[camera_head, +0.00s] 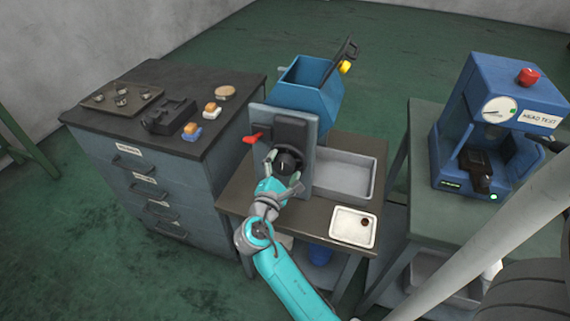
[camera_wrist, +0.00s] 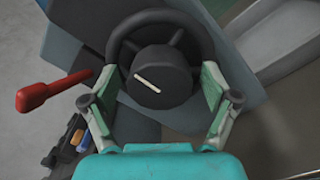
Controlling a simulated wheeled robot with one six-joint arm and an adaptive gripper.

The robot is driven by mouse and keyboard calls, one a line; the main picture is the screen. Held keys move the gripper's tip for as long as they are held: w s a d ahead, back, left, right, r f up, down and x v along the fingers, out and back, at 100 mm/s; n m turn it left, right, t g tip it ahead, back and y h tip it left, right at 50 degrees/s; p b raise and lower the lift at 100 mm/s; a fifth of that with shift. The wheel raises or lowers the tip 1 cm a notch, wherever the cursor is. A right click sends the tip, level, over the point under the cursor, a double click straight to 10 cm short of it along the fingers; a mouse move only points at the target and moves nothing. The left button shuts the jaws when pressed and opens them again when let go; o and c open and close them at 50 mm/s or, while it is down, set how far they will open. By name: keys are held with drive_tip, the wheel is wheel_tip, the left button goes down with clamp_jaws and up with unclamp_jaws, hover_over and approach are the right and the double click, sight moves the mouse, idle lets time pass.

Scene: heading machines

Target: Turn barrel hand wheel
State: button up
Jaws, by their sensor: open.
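The black hand wheel (camera_head: 289,159) is on the front of a grey upright panel (camera_head: 305,125) on the middle bench. In the wrist view the wheel (camera_wrist: 166,75) shows a rim, spokes and a round hub with a pale line slanting down to the right. My gripper (camera_head: 284,180) is in front of the wheel with its fingers spread. In the wrist view my gripper (camera_wrist: 160,100) has one finger on each side of the hub, near the lower rim. I cannot tell whether the fingers touch the rim. The lower rim is partly hidden.
A red-handled lever (camera_head: 252,137) sticks out left of the wheel, also in the wrist view (camera_wrist: 50,90). A blue hopper (camera_head: 308,85) is behind the panel. A grey bin (camera_head: 372,180) and white tray (camera_head: 345,240) are to the right. A drawer cabinet (camera_head: 160,185) stands left.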

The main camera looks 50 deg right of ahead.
drive_tip(key=shift+w+d, duration=0.1)
drive_tip(key=shift+d, duration=0.3)
drive_tip(key=c, duration=1.2)
